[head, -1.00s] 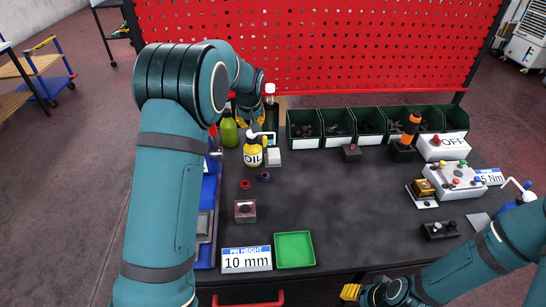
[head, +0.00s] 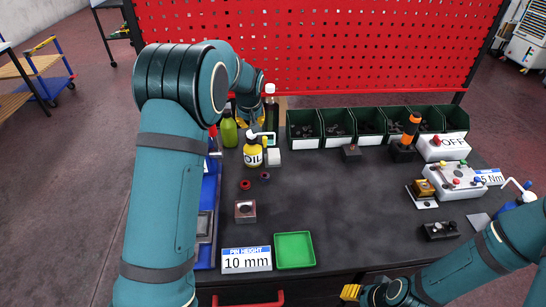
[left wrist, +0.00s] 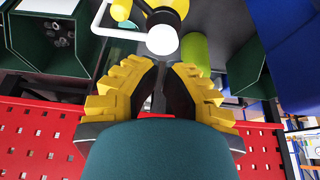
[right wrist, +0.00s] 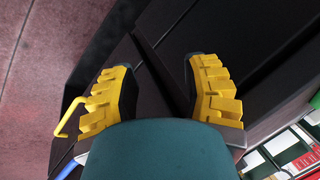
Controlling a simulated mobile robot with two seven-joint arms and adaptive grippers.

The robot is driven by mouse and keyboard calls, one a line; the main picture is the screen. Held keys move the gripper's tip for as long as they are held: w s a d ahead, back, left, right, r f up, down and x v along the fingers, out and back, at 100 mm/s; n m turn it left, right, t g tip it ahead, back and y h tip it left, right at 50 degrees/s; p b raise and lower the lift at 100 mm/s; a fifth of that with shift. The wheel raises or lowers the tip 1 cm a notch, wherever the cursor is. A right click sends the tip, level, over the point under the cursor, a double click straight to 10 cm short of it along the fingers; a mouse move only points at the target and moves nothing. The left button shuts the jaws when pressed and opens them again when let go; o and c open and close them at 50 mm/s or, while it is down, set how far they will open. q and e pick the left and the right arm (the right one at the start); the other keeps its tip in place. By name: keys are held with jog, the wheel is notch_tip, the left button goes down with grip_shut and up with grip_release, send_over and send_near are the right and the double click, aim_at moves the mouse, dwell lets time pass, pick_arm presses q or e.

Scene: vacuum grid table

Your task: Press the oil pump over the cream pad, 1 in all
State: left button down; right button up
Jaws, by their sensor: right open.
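The oil pump (head: 253,155) is a yellow bottle labelled OIL, upright at the back left of the table, with a white spout pointing right. A small pale block (head: 274,158), which looks like the cream pad, sits beside it, near the spout's end. My left gripper (head: 250,118) is just behind the bottle's top, partly hidden by my arm. In the left wrist view its fingertips (left wrist: 161,68) are close together with nothing held, and the pump's round white head (left wrist: 162,40) lies just past them. My right gripper (right wrist: 158,62) is open and empty at the table's front edge.
Green bins (head: 340,125) line the back below the red pegboard (head: 330,45). A green tray (head: 294,250) lies at the front. The table's middle is clear.

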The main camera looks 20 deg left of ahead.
aim_at(251, 133)
pick_arm(q)
jog(key=shift+f, duration=0.2)
jog(key=shift+f+b, duration=1.35)
jog(key=shift+f, duration=0.65)
jog(key=shift+r, duration=0.15)
jog(key=shift+r+p, duration=1.45)
jog(key=shift+r, duration=0.55)
notch_tip(251, 133, up, 6)
jog(key=p, duration=0.4)
